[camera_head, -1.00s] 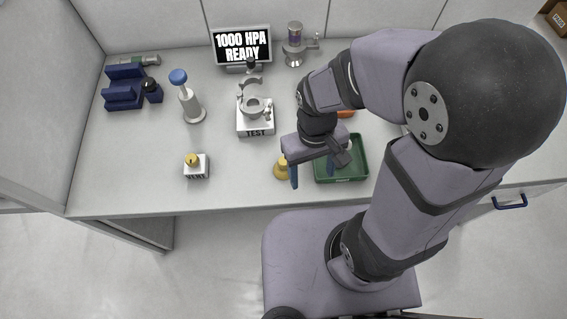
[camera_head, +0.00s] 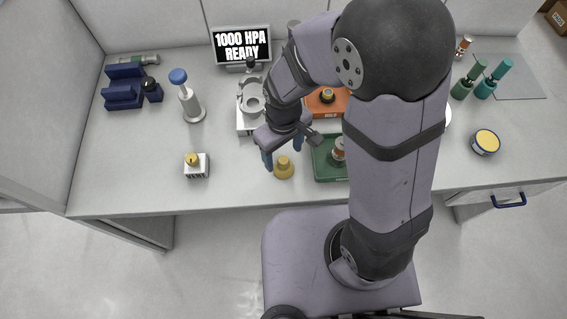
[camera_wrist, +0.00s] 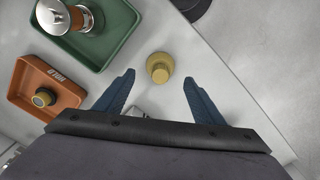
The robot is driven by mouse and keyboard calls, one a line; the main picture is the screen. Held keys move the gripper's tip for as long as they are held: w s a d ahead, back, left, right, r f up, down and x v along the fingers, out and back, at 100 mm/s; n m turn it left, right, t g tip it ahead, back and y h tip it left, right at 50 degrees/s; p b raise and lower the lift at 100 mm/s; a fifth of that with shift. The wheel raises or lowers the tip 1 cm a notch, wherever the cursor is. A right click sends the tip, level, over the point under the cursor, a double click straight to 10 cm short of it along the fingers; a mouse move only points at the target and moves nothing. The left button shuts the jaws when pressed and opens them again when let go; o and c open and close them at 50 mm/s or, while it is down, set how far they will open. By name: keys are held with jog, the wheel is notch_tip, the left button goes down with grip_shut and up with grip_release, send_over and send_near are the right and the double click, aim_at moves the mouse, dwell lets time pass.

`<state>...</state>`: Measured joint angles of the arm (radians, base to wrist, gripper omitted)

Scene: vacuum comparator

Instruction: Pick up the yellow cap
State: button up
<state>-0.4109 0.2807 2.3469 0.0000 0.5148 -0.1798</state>
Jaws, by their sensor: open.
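The yellow cap (camera_head: 284,168) stands on the bench just left of the green tray, and it also shows in the wrist view (camera_wrist: 159,67). It has a wide round base and a narrower top. My gripper (camera_head: 282,164) is above the bench by the cap, with its blue fingers spread. In the wrist view my gripper (camera_wrist: 158,82) is open and empty, and the cap lies roughly centred between and just beyond the fingertips. The fingers do not appear to touch it.
The green tray (camera_head: 318,168) holds a metal and copper part. An orange tray (camera_head: 315,106) holds a small dark-and-yellow fitting. The white vent block (camera_head: 198,172) stands left of the cap, and the TEST block (camera_head: 243,122) behind. The bench front edge is close.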

aim_at(283, 159)
jog(key=shift+f+p, duration=0.5)
jog(key=shift+f, duration=2.1)
jog(key=c, duration=1.4)
